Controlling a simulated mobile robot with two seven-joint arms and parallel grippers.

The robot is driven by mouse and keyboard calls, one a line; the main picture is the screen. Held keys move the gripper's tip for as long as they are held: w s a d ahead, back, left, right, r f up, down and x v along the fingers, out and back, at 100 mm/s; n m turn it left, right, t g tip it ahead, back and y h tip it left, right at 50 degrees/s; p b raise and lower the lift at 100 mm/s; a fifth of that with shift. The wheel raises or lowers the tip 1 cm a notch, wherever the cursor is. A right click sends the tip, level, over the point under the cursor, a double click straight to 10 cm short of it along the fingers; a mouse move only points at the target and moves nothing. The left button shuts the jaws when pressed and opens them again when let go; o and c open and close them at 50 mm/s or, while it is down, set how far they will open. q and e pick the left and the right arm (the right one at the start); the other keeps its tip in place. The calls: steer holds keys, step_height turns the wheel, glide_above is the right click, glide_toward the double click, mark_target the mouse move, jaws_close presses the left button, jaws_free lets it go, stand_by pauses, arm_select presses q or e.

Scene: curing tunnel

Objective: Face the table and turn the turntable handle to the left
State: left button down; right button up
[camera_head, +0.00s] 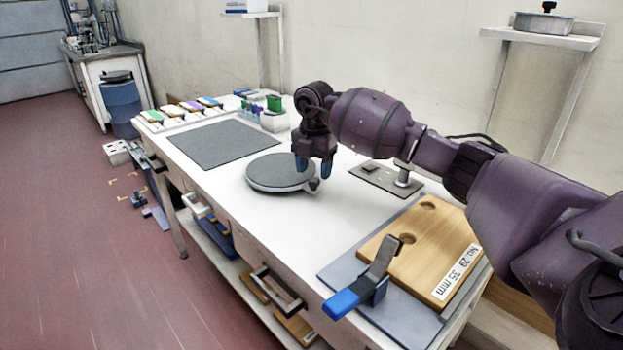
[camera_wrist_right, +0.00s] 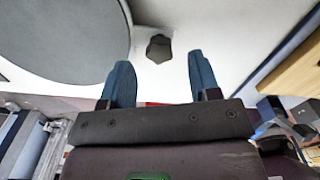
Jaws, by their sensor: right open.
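The turntable (camera_head: 275,172) is a round grey disc on the white table (camera_head: 215,190). Its handle (camera_head: 314,185) is a small dark knob at the disc's right front side. My right gripper (camera_head: 313,166) points down over the disc's right edge, close to the handle. In the right wrist view the disc (camera_wrist_right: 60,35) fills the upper left, and the handle (camera_wrist_right: 159,48) lies ahead between the two blue fingertips (camera_wrist_right: 163,72). The fingers are apart with nothing between them. I cannot tell their exact height above the handle. My left gripper is not in view.
A dark grey mat (camera_head: 222,143) lies left of the turntable. A metal plate with a post (camera_head: 385,180) is to the right. A wooden board (camera_head: 430,245) and a blue-handled clamp (camera_head: 362,285) are at the near right. Colored blocks (camera_head: 185,110) and a small bin (camera_head: 272,119) stand at the back.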

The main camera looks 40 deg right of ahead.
steer(key=shift+f, duration=1.35)
jaws_close()
